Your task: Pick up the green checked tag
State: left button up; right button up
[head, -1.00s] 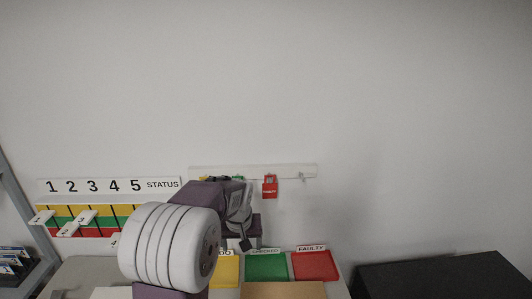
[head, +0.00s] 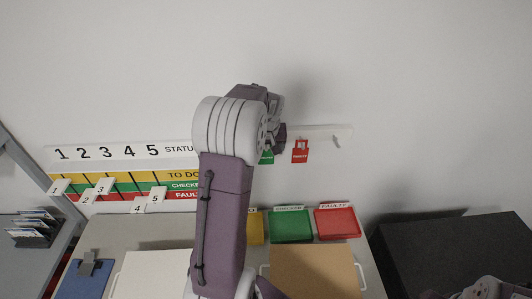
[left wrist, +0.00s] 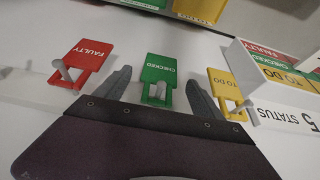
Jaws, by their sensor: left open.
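The green CHECKED tag (left wrist: 158,72) hangs on a peg of the wall rail, in the middle of the left wrist view. In the head view only a small part of the green tag (head: 267,158) shows beside my gripper. My left gripper (left wrist: 160,80) is open, with one finger on each side of the green tag and a gap visible on both sides. In the head view my left gripper (head: 279,137) is at the rail, mostly hidden behind my wrist. My right gripper is not in view.
A red FAULTY tag (left wrist: 88,57) and a yellow TO DO tag (left wrist: 228,88) hang on either side of the green tag, close to the fingers. The status board (head: 125,178) is left on the wall. Green (head: 291,226) and red (head: 337,222) trays stand below.

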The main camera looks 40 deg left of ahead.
aim_at(266, 154)
pick_arm(q)
jog(key=p+x, duration=0.1)
jog(key=x, duration=0.2)
jog(key=shift+f, duration=0.35)
jog(key=shift+w+f, duration=0.15)
jog(key=shift+f, duration=0.05)
jog(key=c, duration=1.4)
jog(key=shift+r, duration=0.4)
jog(key=s+d+b, duration=0.2)
jog(key=s+d, duration=0.1)
jog(key=s, duration=0.1)
jog(key=s+d+b, duration=0.3)
jog(key=s+d, duration=0.1)
jog(key=s, duration=0.1)
jog(key=s+d+b, duration=0.3)
jog(key=s+d, duration=0.1)
jog(key=s, duration=0.1)
jog(key=shift+d+r, duration=0.25)
jog(key=shift+r, duration=0.1)
